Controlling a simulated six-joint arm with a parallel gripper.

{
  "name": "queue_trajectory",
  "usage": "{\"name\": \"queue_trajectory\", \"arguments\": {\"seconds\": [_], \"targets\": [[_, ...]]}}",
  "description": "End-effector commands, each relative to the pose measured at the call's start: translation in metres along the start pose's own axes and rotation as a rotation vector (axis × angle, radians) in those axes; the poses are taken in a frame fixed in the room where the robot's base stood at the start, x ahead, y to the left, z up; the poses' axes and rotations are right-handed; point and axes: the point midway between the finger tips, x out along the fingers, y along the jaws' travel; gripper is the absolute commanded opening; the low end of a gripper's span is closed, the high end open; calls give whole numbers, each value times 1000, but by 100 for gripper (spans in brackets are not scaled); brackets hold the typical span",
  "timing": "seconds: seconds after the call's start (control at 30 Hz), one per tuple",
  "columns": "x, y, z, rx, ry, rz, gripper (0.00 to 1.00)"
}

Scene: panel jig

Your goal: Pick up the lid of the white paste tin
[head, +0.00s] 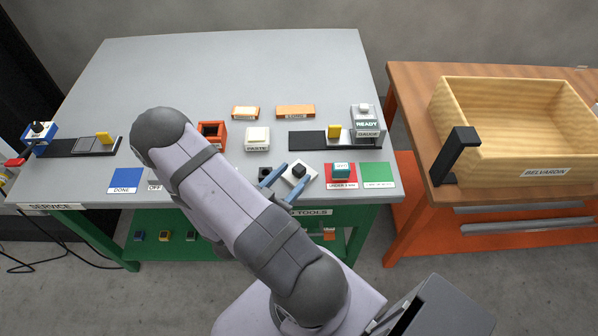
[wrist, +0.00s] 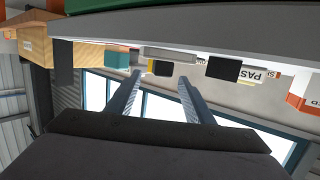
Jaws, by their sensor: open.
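The white paste tin (head: 257,144) stands on the grey table, left of the dark gauge strip, with its PASTE label facing front. Its pale lid (head: 258,134) is on top. In the wrist view, which looks upside down, the tin's labelled front (wrist: 258,75) shows right of my fingers. My gripper (head: 290,180) is open near the table's front edge, in front and to the right of the tin, apart from it. In the wrist view my gripper's two fingers (wrist: 162,78) are spread with nothing held between them.
A black block (head: 265,173) and a white base with a black knob (head: 299,174) are near my fingers. An orange open box (head: 212,135) stands left of the tin. A teal block (head: 341,169) sits on the red mat. The table's back is clear.

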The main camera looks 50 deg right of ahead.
Motion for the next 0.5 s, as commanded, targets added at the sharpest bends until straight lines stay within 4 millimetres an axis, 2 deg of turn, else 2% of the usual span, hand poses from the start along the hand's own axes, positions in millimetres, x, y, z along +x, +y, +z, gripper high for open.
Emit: {"name": "queue_trajectory", "arguments": {"seconds": [0.3,0.5], "targets": [[34,-1,0,-1,-1,5,48],[44,-2,1,0,-1,1,48]]}}
